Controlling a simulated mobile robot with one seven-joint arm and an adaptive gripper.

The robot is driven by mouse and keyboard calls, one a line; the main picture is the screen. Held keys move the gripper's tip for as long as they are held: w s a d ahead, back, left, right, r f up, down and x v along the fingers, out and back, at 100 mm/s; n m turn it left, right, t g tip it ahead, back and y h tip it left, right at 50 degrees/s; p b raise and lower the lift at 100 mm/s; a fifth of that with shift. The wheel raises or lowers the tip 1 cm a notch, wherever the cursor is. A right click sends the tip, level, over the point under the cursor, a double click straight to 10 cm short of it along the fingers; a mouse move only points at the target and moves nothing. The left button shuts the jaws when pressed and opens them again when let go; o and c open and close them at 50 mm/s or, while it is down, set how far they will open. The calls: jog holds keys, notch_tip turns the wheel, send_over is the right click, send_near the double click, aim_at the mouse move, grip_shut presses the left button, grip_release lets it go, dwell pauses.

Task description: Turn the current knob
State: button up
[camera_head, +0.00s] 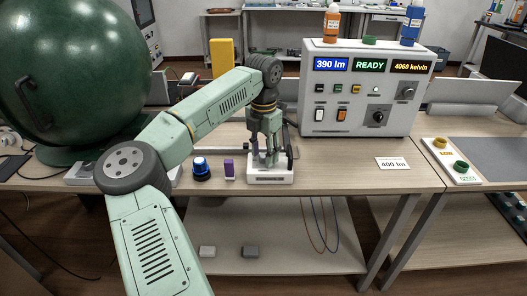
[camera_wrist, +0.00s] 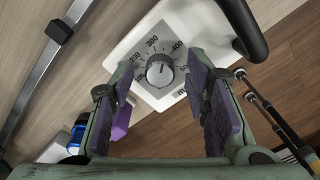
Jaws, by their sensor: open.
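The fingers do not appear to touch the knob. In the head view my gripper (camera_head: 268,160) points down over the white box (camera_head: 270,180) on the table, and hides the knob there.
A black curved handle (camera_wrist: 250,30) rises at the box's right side. The instrument panel (camera_head: 355,95) reads 390 lm, READY, 4060 kelvin. A card (camera_head: 393,163) reads 400 lm.

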grip_shut()
dwell(0.3)
jog(key=shift+n, duration=0.4)
jog(key=n+b, duration=0.1)
jog(key=n, duration=0.1)
jog(key=shift+n, duration=0.3)
jog(key=shift+n+b, duration=0.35)
jog(key=shift+n, duration=1.65)
grip_release()
